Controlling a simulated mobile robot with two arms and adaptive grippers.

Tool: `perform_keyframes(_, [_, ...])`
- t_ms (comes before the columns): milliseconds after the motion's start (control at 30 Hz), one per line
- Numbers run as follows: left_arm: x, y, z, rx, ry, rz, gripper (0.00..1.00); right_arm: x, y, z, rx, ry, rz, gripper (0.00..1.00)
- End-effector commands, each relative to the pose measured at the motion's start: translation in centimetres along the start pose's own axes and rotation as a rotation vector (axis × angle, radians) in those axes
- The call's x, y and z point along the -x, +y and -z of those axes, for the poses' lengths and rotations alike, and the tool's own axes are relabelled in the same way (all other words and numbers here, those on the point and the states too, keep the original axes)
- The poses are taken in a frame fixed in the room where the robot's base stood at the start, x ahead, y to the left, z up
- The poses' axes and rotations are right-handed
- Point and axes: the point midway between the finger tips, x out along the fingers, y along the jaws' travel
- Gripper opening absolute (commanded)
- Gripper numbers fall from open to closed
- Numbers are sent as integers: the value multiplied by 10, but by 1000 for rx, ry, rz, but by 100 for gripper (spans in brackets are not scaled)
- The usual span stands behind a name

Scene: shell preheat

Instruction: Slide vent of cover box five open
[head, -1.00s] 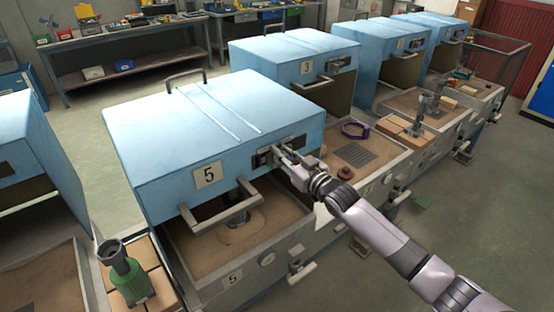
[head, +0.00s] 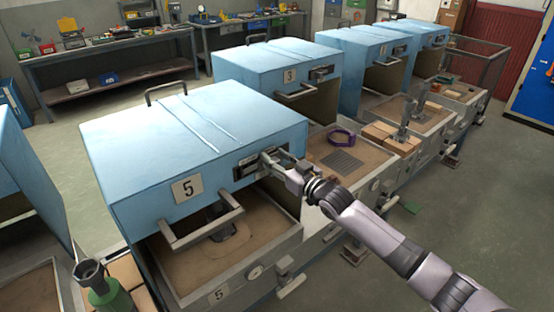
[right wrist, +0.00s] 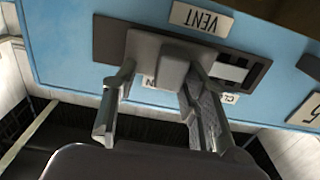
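Cover box five (head: 185,135) is a light blue box with a "5" plate on its front and a handle bar below. Its vent (head: 245,170) is a dark plate at the right of the front face. In the right wrist view, the vent plate (right wrist: 108,42) appears upside down under a "VENT" label, with a grey slider knob (right wrist: 172,68). My left gripper is out of view.
A green bottle-like tool (head: 105,285) stands at the lower left. Box three (head: 270,72) and further blue boxes line up behind. A purple ring (head: 341,137) lies on the neighbouring bench top. Box five's front handle (head: 205,225) juts out below the vent.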

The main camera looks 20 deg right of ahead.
Motion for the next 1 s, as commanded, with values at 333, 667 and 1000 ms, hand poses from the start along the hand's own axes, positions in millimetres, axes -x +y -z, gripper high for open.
perform_keyframes(333, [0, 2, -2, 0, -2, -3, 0, 22, -1, -2, -1, -2, 1, 40])
perform_keyframes(667, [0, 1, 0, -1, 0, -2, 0, 84, -1, -2, 0, -4, 1, 40])
perform_keyframes(1000, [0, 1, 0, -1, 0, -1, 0, 118, 0, 0, 0, -1, 0, 40])
